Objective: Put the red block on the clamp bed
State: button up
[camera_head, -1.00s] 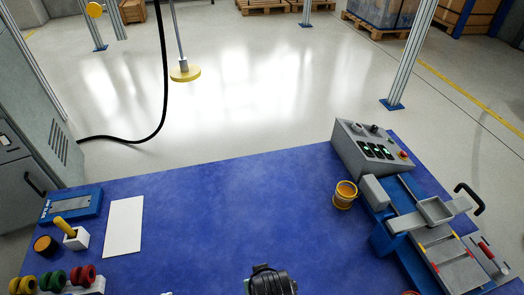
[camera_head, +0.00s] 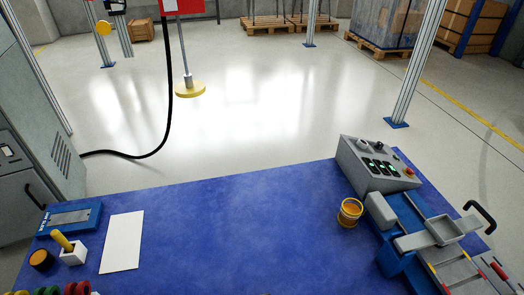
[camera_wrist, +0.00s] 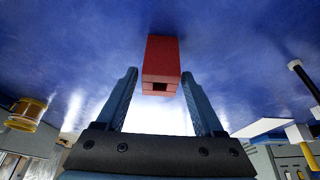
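The red block (camera_wrist: 161,58) is in the wrist view, against the blue table surface, with a small dark opening in its near end. My gripper (camera_wrist: 160,72) is open, one finger on each side of the block's near end. A gap shows between the block and each finger. Neither the block nor my gripper is in the head view. The clamp bed is on the grey and blue clamping machine (camera_head: 410,243) at the right of the table in the head view. Its lower part is cut off by the picture edge.
A control box (camera_head: 375,165) and a yellow-rimmed cup (camera_head: 350,212) stand beside the machine. A white sheet (camera_head: 122,242), a white holder with a yellow handle (camera_head: 72,252) and a blue tray (camera_head: 70,218) are at the left. The blue table's middle (camera_head: 240,240) is clear.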

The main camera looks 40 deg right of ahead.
jog(key=shift+o, duration=0.4)
jog(key=shift+r, duration=0.1)
jog(key=shift+r, duration=0.25)
jog(key=p+v, duration=0.4)
jog(key=v, duration=0.7)
jog(key=shift+r, duration=0.3)
